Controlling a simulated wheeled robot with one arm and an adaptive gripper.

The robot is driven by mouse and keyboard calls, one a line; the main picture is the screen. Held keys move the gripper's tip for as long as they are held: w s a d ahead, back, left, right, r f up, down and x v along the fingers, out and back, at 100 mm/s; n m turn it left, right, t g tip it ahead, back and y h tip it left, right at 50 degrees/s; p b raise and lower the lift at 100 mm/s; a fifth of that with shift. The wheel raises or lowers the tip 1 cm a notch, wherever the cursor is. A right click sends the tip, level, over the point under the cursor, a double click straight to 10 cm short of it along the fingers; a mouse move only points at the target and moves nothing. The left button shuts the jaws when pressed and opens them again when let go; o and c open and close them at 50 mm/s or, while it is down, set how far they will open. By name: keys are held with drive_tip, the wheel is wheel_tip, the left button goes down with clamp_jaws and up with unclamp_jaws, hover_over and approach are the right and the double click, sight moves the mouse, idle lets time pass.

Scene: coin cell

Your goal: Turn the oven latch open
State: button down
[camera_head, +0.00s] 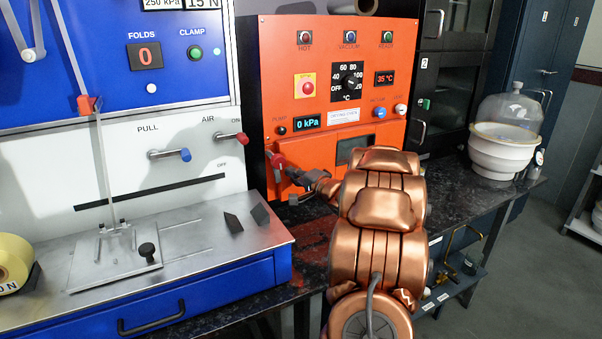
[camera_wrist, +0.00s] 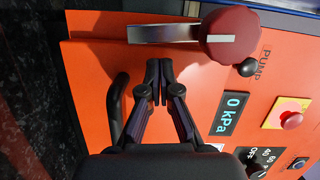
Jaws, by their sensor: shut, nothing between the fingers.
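The orange vacuum oven (camera_head: 275,75) stands on the dark bench in the head view, and its front panel (camera_wrist: 88,70) fills much of the wrist view. The oven latch (camera_head: 278,161) has a red round knob at the front's left edge. In the wrist view the latch (camera_wrist: 228,34) shows its red hub with a white mark and a flat silver lever (camera_wrist: 163,33) reaching left from it. My gripper (camera_head: 297,176) is near the latch. In the wrist view my gripper (camera_wrist: 159,66) is shut and empty, with its tips just below the lever. I cannot tell whether they touch it.
A black bar handle (camera_wrist: 117,105) stands out from the oven front beside my fingers. A blue and white press machine (camera_head: 150,180) with a red AIR lever (camera_head: 240,138) is close on the left. A glass-domed desiccator (camera_head: 505,135) stands at the right.

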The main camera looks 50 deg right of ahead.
drive_tip(key=shift+w+a+f, duration=0.1)
drive_tip(key=shift+w+a, duration=0.05)
drive_tip(key=shift+a, duration=0.45)
drive_tip(key=shift+p, duration=0.3)
drive_tip(key=p, duration=0.3)
drive_tip(key=a+m+p, duration=0.1)
drive_tip(key=p, duration=0.2)
drive_tip(key=shift+w+a, duration=0.2)
drive_tip(key=shift+w, duration=0.05)
drive_tip(key=shift+f, duration=0.1)
